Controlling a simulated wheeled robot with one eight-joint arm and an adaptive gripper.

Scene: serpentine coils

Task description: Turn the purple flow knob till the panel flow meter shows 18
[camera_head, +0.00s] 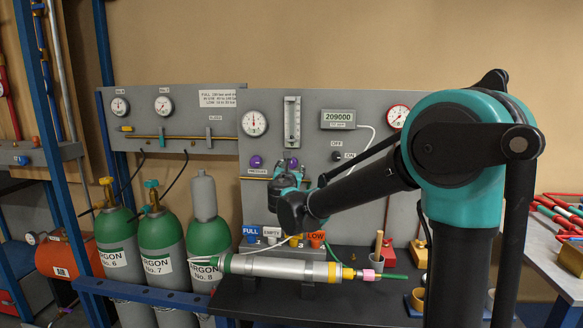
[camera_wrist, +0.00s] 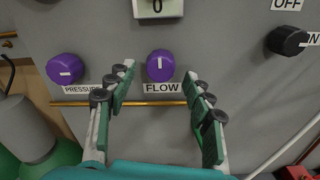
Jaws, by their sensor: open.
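The purple flow knob (camera_wrist: 160,65) sits on the grey panel above its FLOW label, its white mark upright. In the head view the flow knob (camera_head: 293,162) shows just above my gripper. My gripper (camera_wrist: 161,76) is open and empty, its green-padded fingers to the left and right of the knob in the picture; I cannot tell whether they reach around it. The flow meter (camera_head: 292,122) is a vertical tube above the knob; its reading is too small to make out.
A purple pressure knob (camera_wrist: 66,69) is to the left, and a black OFF/ON knob (camera_wrist: 287,40) to the right. A brass pipe (camera_wrist: 140,103) runs below the knobs. A display (camera_head: 339,118) reads 209000. Green-and-grey cylinders (camera_head: 160,235) stand left of the bench.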

